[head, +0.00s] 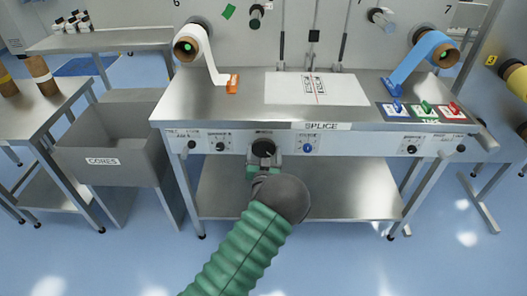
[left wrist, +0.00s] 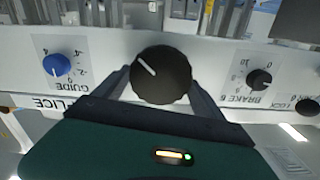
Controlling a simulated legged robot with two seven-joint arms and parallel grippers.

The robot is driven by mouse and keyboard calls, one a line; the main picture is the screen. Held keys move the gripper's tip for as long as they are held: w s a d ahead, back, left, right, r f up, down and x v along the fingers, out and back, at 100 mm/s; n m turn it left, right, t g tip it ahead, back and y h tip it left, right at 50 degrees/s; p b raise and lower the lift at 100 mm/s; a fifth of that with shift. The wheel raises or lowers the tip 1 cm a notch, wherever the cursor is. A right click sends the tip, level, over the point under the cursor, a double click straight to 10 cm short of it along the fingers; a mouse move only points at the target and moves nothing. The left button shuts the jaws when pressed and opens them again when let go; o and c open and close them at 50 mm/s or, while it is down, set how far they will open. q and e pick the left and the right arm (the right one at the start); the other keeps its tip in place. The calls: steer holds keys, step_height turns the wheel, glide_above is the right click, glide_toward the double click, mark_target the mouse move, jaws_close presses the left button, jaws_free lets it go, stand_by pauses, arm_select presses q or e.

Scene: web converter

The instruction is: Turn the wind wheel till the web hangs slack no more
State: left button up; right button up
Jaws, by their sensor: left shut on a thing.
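A large black knob, apparently the wind wheel (head: 263,147), sits on the front panel under the SPLICE label. It also shows in the left wrist view (left wrist: 162,76), with a white pointer line towards the upper left. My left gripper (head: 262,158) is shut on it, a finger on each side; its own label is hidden. A white web (head: 208,60) comes off the left roll (head: 187,46) and curves down to an orange clamp (head: 233,83) on the table. A blue web (head: 408,66) runs from the right roll to a blue clamp (head: 392,87). My right gripper is out of view.
Beside the wheel are a blue GUIDE knob (head: 308,148) and the small BRAKE 6 knob (head: 220,146), also in the left wrist view (left wrist: 259,79). A white splice sheet (head: 340,92) lies on the table. A grey CORES bin (head: 105,160) stands left. The floor in front is clear.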

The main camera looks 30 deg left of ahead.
arm_select(q)
steer(key=m, duration=0.3)
steer(key=shift+w+d+m, duration=0.1)
steer(key=shift+d+m, duration=0.05)
steer(key=shift+m, duration=0.25)
steer(key=m, duration=0.3)
steer(key=shift+d+m, duration=0.1)
steer(key=shift+m, duration=0.2)
steer(key=m, duration=0.5)
steer(key=shift+w+d+f+m, duration=0.1)
steer(key=shift+f+m, duration=0.15)
steer(key=shift+m, duration=0.05)
steer(key=o, duration=1.3)
steer(key=shift+f, duration=0.1)
